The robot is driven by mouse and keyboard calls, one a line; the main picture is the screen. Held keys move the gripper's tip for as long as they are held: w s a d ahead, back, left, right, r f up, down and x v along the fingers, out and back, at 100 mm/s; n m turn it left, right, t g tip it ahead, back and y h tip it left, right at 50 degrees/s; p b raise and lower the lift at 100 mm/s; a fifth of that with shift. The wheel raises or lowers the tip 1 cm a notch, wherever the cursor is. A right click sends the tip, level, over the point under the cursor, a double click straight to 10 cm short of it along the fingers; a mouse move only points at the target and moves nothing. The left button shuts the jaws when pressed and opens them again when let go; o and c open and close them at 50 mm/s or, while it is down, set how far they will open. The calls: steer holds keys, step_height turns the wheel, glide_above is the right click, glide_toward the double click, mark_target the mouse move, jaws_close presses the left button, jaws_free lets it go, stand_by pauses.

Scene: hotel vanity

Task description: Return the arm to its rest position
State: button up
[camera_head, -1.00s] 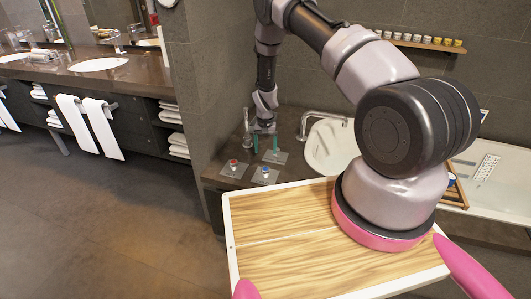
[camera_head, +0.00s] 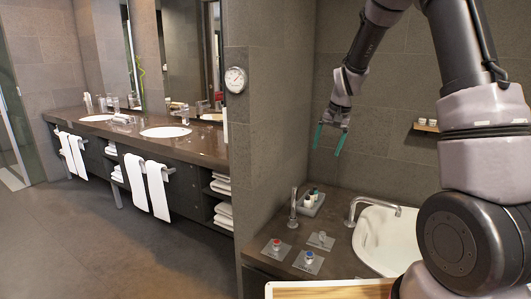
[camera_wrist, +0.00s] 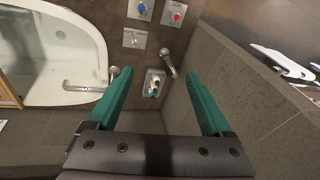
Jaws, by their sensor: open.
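In the wrist view my gripper (camera_wrist: 160,100) is also open and empty, with the counter well below. My arm comes in from the right and bends down to the gripper.
A small tray with bottles (camera_head: 311,203), a tap (camera_head: 293,208), and red (camera_head: 276,245) and blue (camera_head: 309,257) knobs sit below on the counter. A wall with a clock (camera_head: 235,80) stands left.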

steer(key=s+d+r+t, duration=0.2)
steer(key=s+r, duration=1.2)
steer(key=r, duration=0.2)
steer(key=s+r+t, duration=0.1)
steer(key=s+r, duration=0.1)
steer(key=s, duration=0.6)
steer(key=s+d+r+t, duration=0.1)
steer(key=s+r, duration=0.1)
steer(key=s, duration=0.6)
steer(key=shift+s+d+r, duration=0.25)
steer(key=shift+d+r, duration=0.05)
